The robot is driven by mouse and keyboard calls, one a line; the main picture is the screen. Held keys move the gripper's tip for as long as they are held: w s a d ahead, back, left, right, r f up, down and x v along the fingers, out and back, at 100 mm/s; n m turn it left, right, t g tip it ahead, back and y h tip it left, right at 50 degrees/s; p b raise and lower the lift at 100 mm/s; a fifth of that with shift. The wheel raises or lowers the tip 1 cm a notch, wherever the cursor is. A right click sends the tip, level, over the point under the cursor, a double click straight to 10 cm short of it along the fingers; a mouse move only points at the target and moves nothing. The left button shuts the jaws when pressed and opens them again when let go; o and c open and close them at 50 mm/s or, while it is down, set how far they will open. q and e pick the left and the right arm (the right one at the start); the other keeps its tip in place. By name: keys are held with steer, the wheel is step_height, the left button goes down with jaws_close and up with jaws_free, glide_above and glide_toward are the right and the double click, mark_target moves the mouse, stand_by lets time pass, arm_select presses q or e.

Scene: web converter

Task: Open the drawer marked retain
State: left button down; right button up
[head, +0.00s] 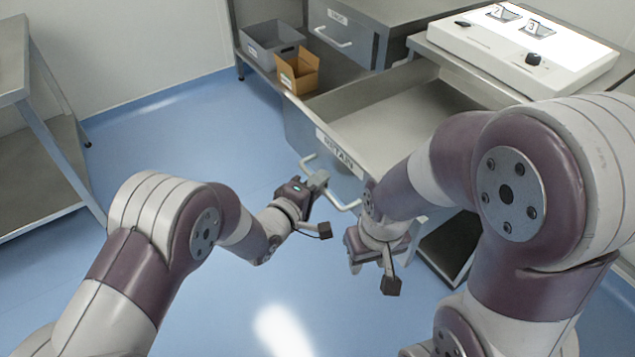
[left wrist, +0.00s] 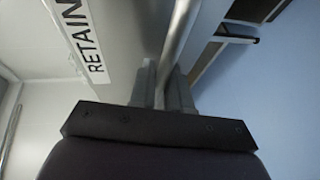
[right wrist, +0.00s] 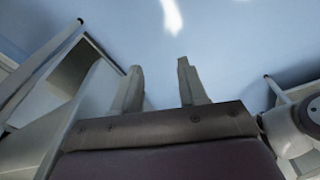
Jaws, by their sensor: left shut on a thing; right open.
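The drawer marked RETAIN (head: 340,151) stands pulled out of the steel bench, its empty inside (head: 385,110) showing in the head view. Its label also shows in the left wrist view (left wrist: 84,38). My left gripper (head: 319,181) is shut on the drawer's bar handle (head: 350,206); in the left wrist view the bar (left wrist: 180,35) runs between the fingers. My right gripper (head: 354,262) is open and empty, below and to the right of the handle. In the right wrist view its two fingers (right wrist: 160,88) are apart with only floor beyond them.
A white panel (head: 530,50) with cards marked 2 and 3 lies on the bench at the right. A grey bin (head: 270,42) and an orange box (head: 298,72) stand beside another closed drawer (head: 342,35). A steel table (head: 40,150) is at left. Blue floor (head: 250,170) is clear.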

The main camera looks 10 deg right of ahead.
arm_select(q)
steer(key=c, duration=1.2)
jaws_free()
steer(key=shift+o, duration=0.2)
steer(key=p+v, duration=0.2)
steer(key=v, duration=1)
steer(key=shift+s+a, duration=0.25)
